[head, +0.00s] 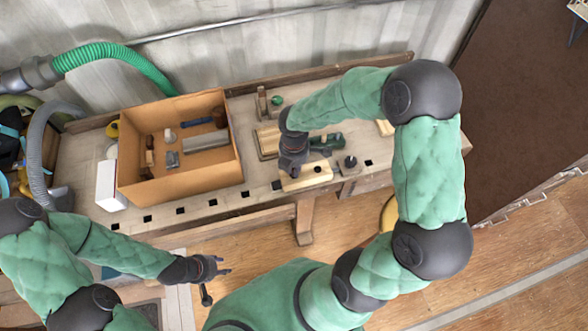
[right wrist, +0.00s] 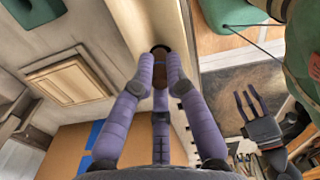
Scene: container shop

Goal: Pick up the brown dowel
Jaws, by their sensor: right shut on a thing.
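A brown dowel (right wrist: 160,76) shows between the purple fingertips of my right gripper (right wrist: 160,82) in the right wrist view. The gripper is shut on it. The dowel's far end is by a dark round hole in a pale wooden block (right wrist: 176,30); I cannot tell whether it is in the hole. In the head view my right gripper (head: 292,164) is over that block (head: 308,178) at the bench's front edge, and the dowel is hidden. My left gripper (head: 222,267) is open and empty in front of the bench, low in the head view.
A cardboard box (head: 190,172) with several small items stands left on the workbench (head: 240,198). A wooden panel (head: 266,142), a dark green tool (head: 328,142) and a grey block with a dark knob (head: 350,164) are close to my right gripper. A white box (head: 109,186) stands at the left.

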